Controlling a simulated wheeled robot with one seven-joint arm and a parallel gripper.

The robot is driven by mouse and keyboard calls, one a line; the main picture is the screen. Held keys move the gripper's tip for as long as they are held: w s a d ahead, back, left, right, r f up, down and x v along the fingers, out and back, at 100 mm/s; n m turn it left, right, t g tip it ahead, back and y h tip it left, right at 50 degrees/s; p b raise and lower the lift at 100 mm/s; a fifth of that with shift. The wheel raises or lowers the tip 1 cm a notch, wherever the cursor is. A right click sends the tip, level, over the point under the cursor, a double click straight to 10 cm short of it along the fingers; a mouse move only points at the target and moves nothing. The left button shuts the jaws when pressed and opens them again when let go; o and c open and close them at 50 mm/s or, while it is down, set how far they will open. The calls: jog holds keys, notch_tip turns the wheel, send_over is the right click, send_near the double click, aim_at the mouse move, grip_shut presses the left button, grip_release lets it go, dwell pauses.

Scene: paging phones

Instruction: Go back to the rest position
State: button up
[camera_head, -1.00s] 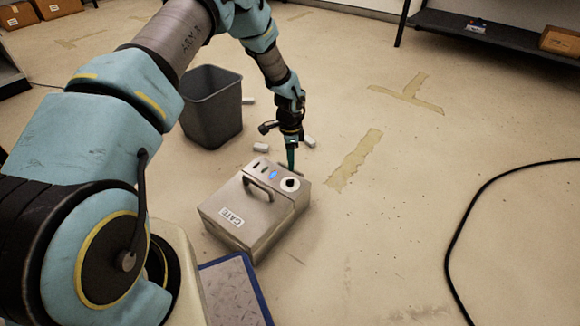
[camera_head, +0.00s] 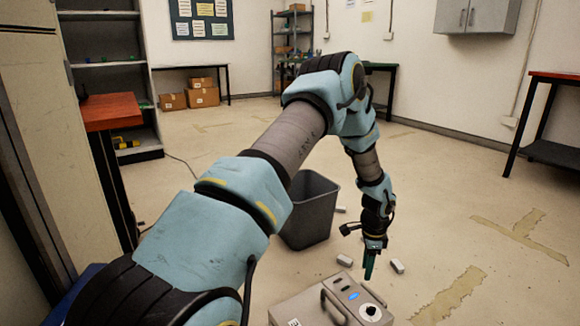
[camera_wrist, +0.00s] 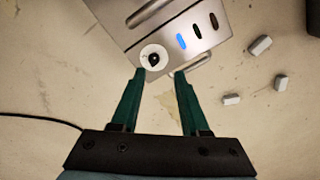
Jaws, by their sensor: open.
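My gripper (camera_head: 369,264) hangs pointing down, with its green fingers above the far side of a grey metal box. In the wrist view my gripper (camera_wrist: 158,75) has its two fingers spread apart with nothing between them. The metal box (camera_head: 305,306) stands on the floor and is cut off by the bottom edge of the head view. It has a handle, a blue-lit slot, dark slots and a round white dial with a black centre. The box also shows at the top of the wrist view (camera_wrist: 125,20), beyond the fingertips.
Small white blocks (camera_head: 397,266) lie on the floor near the box. A grey bin (camera_head: 312,210) stands behind it. A red-topped table (camera_head: 112,111) is at left, another dark table (camera_head: 540,125) at right. A black cable (camera_wrist: 40,120) crosses the floor. Open floor lies to the right.

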jog(key=a+r+n, duration=0.9)
jog(key=a+r, duration=0.7)
jog(key=a, duration=0.2)
jog(key=s+a+r+n+t, duration=0.1)
jog(key=s+a+r+n, duration=0.45)
jog(key=a, duration=0.25)
jog(key=s+a+r+n, duration=0.4)
jog(key=s+a, duration=0.3)
notch_tip(320, 180, up, 35)
jog(key=p, duration=3.5)
jog(key=shift+s+d, duration=0.1)
